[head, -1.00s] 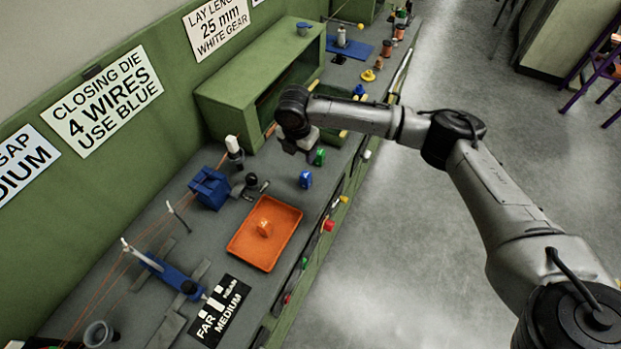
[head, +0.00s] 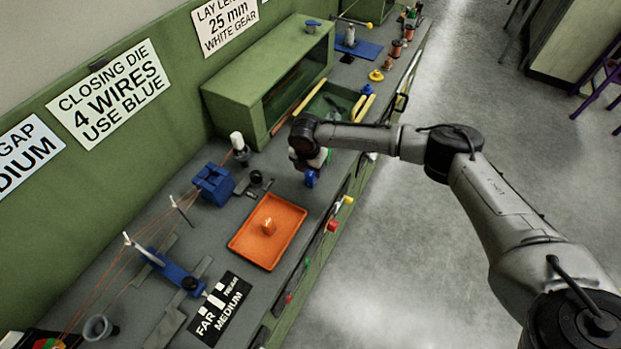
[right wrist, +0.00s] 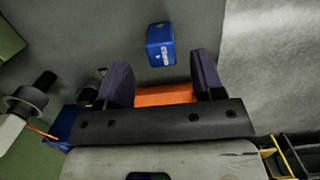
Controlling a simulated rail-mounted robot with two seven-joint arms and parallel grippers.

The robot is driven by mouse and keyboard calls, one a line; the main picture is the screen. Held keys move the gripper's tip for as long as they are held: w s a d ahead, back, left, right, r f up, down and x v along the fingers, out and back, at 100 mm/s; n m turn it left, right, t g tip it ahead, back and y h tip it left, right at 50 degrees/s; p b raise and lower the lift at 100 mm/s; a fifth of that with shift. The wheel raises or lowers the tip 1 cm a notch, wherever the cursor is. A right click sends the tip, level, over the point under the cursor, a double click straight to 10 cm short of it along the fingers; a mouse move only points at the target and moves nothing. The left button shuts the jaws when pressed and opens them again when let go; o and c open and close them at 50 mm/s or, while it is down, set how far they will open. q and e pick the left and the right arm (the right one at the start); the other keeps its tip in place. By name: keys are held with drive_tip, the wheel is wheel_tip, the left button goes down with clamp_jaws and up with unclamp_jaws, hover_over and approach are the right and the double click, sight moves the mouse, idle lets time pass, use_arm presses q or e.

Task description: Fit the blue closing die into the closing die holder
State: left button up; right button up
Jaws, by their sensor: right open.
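The blue closing die (head: 310,179) stands on the bench to the right of the blue block. In the right wrist view the die (right wrist: 161,46) shows white lettering and lies just beyond the fingertips. My right gripper (right wrist: 160,68) is open and empty, with a dark finger to either side of the die's line. In the head view my right gripper (head: 311,165) hangs just above the die and partly hides it. A notched blue block (head: 213,186) stands at the wires; I cannot tell if it is the closing die holder. My left gripper is not in view.
An orange tray (head: 246,261) holds an orange piece (head: 268,227). A green cabinet (head: 262,70) stands behind my right gripper. A black fitting (head: 256,178) stands right of the blue block. A sign (head: 113,93) reads closing die, 4 wires, use blue.

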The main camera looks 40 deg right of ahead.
sight(311, 173)
drive_tip(key=shift+d+f, duration=0.15)
drive_tip(key=shift+f, duration=1.7)
drive_tip(key=c, duration=1)
drive_tip(key=shift+c, duration=0.4)
drive_tip(key=shift+r, duration=0.15)
